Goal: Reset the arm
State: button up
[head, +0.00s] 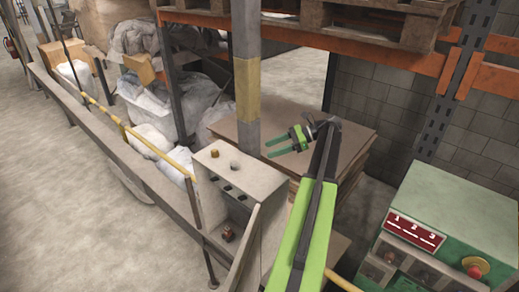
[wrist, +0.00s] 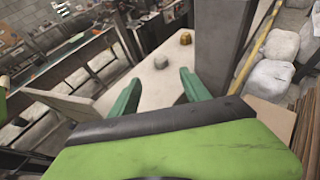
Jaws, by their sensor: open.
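My green arm reaches up from the bottom middle of the head view and bends at a dark wrist. My gripper (head: 270,148) points left, just right of the upright post (head: 247,90), with a stack of brown boards (head: 340,150) behind it. Its two green fingers are apart with nothing between them. In the wrist view the open gripper (wrist: 158,82) points towards a pale stand's top, which bears a small brass piece (wrist: 185,38) and a round grey piece (wrist: 160,62). Neither piece is touched by the fingers, as far as I can see.
The pale stand (head: 225,185) with dark holes in its front is left of my arm. A green machine (head: 450,220) with a red 1-2-3 panel and a red button stands at right. Orange shelf beams (head: 340,45) cross above. A yellow rail (head: 150,145) and white sacks (head: 155,140) lie left.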

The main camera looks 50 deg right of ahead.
aim_at(236, 162)
jog(key=shift+s+d+r, duration=0.15)
jog(key=shift+s+d, duration=0.1)
jog(key=shift+s, duration=0.05)
jog(key=b+x, duration=0.6)
jog(key=x, duration=1)
jog(key=shift+w+a+f+b, duration=0.25)
jog(key=shift+w+a+b, duration=0.15)
jog(key=shift+w, duration=0.15)
